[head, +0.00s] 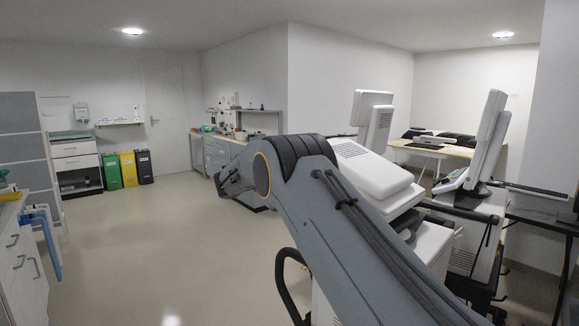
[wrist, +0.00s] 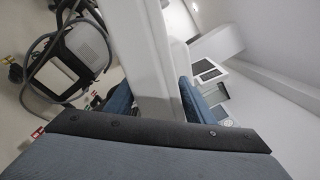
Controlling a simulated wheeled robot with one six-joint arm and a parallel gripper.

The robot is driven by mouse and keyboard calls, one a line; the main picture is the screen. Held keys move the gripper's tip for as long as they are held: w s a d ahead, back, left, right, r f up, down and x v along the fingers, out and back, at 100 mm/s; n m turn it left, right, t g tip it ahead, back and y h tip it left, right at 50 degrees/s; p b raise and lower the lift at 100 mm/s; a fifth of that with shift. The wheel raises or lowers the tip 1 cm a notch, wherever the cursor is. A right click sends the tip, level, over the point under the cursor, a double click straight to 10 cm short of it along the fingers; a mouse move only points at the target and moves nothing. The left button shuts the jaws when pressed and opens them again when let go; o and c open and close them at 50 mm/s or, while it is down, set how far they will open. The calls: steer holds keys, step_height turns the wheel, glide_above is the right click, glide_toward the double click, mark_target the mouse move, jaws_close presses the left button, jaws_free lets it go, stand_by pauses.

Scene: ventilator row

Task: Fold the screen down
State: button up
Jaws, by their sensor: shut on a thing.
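In the wrist view, my gripper (wrist: 156,103) has its two blue fingers on either side of a white panel (wrist: 140,50) and is shut on it. The panel looks like a screen's edge and runs up out of the picture. In the head view, my arm covers the middle and my gripper is hidden. A white ventilator screen (head: 372,108) stands at the back, and another screen (head: 487,135) stands tilted upright at the right. A white vented housing (head: 370,172) slopes beside my arm. I cannot tell which of these my gripper holds.
A wooden-topped desk (head: 425,150) stands behind the ventilators. Green (head: 111,171), yellow (head: 128,168) and black (head: 144,165) bins stand at the far wall. Cabinets (head: 20,255) stand at the left. The floor (head: 150,250) between is clear. Cables (wrist: 45,45) hang near a device in the wrist view.

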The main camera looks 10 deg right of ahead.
steer(key=shift+o, duration=0.2)
steer(key=shift+f, duration=0.4)
steer(key=o, duration=1.2)
steer(key=shift+w, duration=0.1)
steer(key=shift+r, duration=0.1)
steer(key=shift+a, duration=0.15)
steer(key=shift+s+a, duration=0.25)
steer(key=shift+a, duration=0.05)
steer(key=b+v, duration=0.2)
steer(key=v, duration=0.4)
steer(key=shift+s+a, duration=0.3)
